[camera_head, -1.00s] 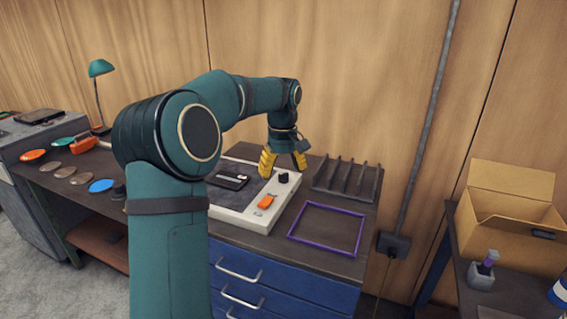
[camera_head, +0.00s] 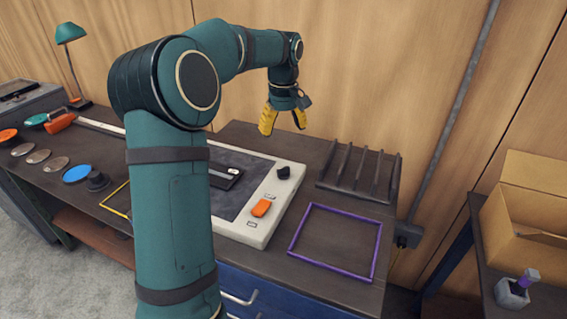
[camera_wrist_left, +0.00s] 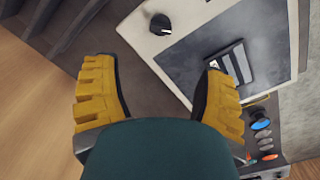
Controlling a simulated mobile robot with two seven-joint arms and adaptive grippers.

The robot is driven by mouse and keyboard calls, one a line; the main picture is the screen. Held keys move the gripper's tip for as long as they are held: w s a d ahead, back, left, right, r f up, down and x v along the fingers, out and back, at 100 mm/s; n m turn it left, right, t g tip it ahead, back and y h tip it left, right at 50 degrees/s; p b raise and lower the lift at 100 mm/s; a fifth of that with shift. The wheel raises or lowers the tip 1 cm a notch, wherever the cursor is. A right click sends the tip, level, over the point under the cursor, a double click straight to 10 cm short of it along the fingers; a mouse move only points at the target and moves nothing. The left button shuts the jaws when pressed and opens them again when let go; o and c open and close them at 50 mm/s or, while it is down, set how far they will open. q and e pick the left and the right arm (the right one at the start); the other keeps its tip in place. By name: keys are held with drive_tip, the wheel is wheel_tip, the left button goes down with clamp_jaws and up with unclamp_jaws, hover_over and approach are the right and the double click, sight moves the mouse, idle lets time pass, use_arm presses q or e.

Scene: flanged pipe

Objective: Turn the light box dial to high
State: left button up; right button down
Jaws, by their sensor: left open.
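The light box (camera_head: 256,230) is a flat white-framed panel with a dark grey surface, lying on the workbench. Its black dial (camera_head: 284,172) sits near the back right corner of the frame, with an orange switch (camera_head: 261,208) in front of it. The dial also shows at the top of the left wrist view (camera_wrist_left: 160,24), with a small pale mark at its edge. My left gripper (camera_head: 284,121) is open and empty, pointing down above and behind the dial, apart from it. Its yellow fingers show wide apart in the wrist view (camera_wrist_left: 158,80). My right gripper is not in view.
A dark slotted rack (camera_head: 358,173) stands right of the light box against the wooden wall. A purple frame (camera_head: 335,240) lies in front of it. A black cassette-like item (camera_head: 223,176) lies on the panel. A cardboard box (camera_head: 525,225) stands far right.

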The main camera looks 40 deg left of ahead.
sight(283, 168)
use_arm(q)
wheel_tip(283, 168, down, 13)
drive_tip(key=shift+s+f+b, duration=0.1)
drive_tip(key=shift+f+b, duration=0.05)
drive_tip(key=shift+b, duration=0.8)
drive_tip(key=shift+d, duration=0.1)
drive_tip(key=c, duration=1.2)
